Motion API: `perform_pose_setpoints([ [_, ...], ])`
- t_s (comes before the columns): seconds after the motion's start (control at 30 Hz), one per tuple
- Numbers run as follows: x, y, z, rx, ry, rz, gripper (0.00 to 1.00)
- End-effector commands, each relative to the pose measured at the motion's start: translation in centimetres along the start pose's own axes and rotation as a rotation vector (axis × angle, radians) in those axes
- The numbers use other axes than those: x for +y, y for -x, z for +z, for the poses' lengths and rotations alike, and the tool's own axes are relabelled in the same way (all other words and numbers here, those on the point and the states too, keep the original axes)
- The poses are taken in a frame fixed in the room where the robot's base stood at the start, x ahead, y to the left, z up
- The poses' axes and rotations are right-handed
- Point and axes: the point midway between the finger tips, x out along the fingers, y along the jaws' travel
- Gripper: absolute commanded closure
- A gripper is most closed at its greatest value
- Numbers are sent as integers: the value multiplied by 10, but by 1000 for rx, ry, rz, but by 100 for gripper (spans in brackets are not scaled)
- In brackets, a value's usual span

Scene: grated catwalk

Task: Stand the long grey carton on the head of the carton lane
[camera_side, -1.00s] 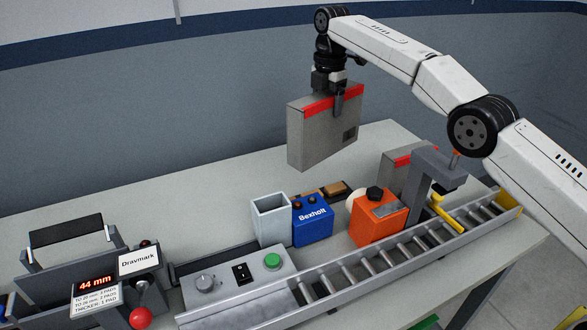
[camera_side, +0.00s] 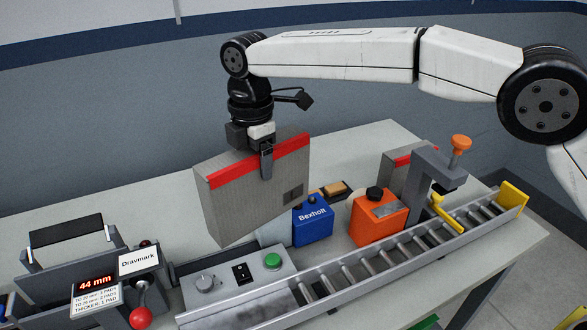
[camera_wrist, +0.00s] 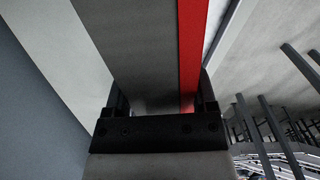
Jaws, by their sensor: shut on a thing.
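My gripper (camera_side: 266,160) is shut on the top edge of a long grey carton (camera_side: 245,200) with a red stripe along its top. The carton hangs upright above the bench, in front of the blue Bexholt box and the pale bin. In the wrist view the carton (camera_wrist: 140,50) and its red stripe run between my gripper's fingers (camera_wrist: 160,108). The carton lane (camera_side: 375,257) is a roller track along the front of the bench, with a yellow end plate (camera_side: 513,197) at its right end. The held carton is apart from the lane.
Another grey, red-striped carton (camera_side: 392,172) stands behind a grey clamp post (camera_side: 431,172) with an orange knob. An orange box (camera_side: 378,218), blue box (camera_side: 313,224), button panel (camera_side: 235,282) and Dravmark device (camera_side: 138,262) crowd the bench. The bench's back left is clear.

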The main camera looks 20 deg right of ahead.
Motion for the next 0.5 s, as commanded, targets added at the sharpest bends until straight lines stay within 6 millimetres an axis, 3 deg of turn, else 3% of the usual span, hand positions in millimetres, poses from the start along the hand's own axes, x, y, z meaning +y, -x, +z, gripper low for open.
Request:
perform_pose_setpoints([
  [0.2, -41, -12, -60, 0, -105, 0, 100],
  [0.5, -87, -22, -114, 0, -231, 0, 100],
])
